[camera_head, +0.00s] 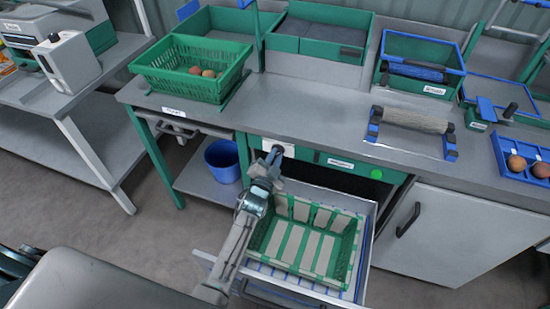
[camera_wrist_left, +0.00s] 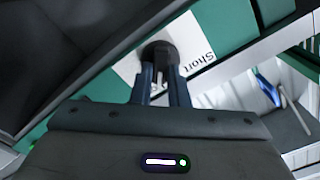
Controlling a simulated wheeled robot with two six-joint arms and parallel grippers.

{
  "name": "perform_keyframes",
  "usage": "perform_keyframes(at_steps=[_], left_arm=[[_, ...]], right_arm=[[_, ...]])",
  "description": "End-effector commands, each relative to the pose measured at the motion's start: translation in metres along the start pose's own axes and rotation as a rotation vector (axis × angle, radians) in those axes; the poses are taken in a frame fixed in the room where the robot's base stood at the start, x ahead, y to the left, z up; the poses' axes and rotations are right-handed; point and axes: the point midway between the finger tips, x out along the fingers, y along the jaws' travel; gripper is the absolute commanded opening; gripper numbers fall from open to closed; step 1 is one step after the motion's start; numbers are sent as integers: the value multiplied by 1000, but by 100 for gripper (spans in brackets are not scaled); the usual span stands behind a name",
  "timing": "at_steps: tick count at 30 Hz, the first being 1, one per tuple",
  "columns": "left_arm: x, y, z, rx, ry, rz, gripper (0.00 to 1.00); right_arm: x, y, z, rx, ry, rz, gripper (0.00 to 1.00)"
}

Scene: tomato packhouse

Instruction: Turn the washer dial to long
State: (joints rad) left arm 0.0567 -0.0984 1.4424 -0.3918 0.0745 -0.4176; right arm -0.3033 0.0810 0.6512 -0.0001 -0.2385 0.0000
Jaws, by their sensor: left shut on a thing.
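The washer dial (camera_wrist_left: 160,56) is a dark round knob on a white plate (camera_wrist_left: 190,62) in the left wrist view. The plate carries the word "Short" to the right of the knob; other lettering is partly hidden by my fingers. In the head view the plate (camera_head: 288,150) sits on the green front of the counter, with the dial mostly hidden behind my gripper. My left gripper (camera_wrist_left: 164,82) has its two fingers closed around the dial. In the head view my left gripper (camera_head: 274,158) reaches up to the panel from below. My right gripper is not in view.
An open drawer with a green and white crate (camera_head: 352,262) lies below and right of the dial. A blue bucket (camera_head: 222,162) stands on the shelf to the left. A green basket (camera_head: 190,85) with tomatoes and a grey roller (camera_head: 415,121) stand on the counter.

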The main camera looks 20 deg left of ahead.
Motion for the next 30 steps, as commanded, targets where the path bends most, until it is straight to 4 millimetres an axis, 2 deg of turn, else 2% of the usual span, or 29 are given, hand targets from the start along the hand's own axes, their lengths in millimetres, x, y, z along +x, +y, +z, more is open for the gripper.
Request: perform_keyframes(at_steps=[10,11,14,23,26,30], left_arm=[[0,0,0,5,-1,1,0],[0,0,0,5,-1,1,18],[0,0,0,5,-1,1,36],[-2,0,0,4,-1,1,36],[-9,0,0,4,-1,1,36],[-33,0,0,3,-3,2,36]], right_arm=[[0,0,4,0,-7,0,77],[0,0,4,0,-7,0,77],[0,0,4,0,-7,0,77],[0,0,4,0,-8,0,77],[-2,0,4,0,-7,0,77],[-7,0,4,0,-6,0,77]])
